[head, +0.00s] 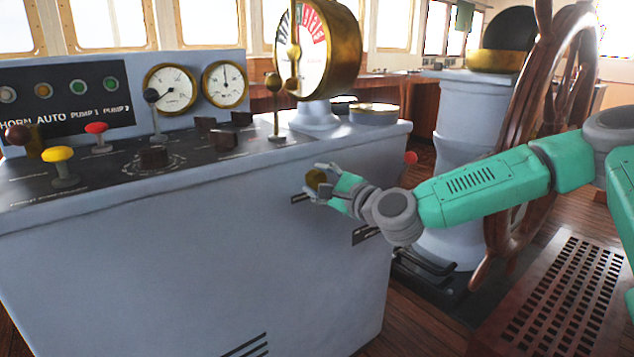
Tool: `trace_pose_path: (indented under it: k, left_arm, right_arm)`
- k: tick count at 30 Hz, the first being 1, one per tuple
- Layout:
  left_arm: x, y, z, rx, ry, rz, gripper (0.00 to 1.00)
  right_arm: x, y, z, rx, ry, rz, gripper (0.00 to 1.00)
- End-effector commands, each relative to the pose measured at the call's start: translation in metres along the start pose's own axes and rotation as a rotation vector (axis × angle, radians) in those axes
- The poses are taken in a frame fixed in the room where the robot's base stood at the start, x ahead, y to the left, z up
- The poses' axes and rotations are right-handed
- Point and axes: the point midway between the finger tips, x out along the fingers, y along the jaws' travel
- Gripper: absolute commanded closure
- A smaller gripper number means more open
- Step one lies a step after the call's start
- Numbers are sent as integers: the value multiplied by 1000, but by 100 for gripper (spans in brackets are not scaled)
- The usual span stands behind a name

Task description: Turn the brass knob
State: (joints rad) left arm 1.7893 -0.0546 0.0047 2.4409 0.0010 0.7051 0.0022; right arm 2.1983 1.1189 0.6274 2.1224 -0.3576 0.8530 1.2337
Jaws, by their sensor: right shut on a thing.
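The brass knob (317,179) sticks out from the upper right of the grey console's (200,270) front face, above a small dark label plate. My right gripper (320,181) comes in from the right and is shut on the knob, with its fingers on either side of it. The fingers hide part of the knob. My green right arm reaches across in front of the console's right edge. My left gripper is not in view.
A wooden ship's wheel (530,130) and a grey pedestal (455,150) stand behind my right arm. A floor grating (560,300) lies at lower right.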

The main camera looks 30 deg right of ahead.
Motion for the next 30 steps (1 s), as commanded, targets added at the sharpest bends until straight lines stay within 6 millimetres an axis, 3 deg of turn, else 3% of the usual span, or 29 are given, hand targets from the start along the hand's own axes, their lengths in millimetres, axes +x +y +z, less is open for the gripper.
trace_pose_path:
  k: [3,4,5,17,20,30]
  left_arm:
    - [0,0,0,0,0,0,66]
    - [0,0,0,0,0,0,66]
    - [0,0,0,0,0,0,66]
    - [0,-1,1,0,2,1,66]
    - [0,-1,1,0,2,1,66]
    - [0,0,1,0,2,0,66]
  right_arm:
    - [-2,6,-6,3,13,12,93]
    - [-2,6,-6,3,12,12,54]
    - [-2,6,-6,3,12,12,44]
    - [-5,2,-1,-1,4,3,44]
    - [-18,2,-2,2,5,3,44]
    - [-84,1,-6,9,7,1,44]
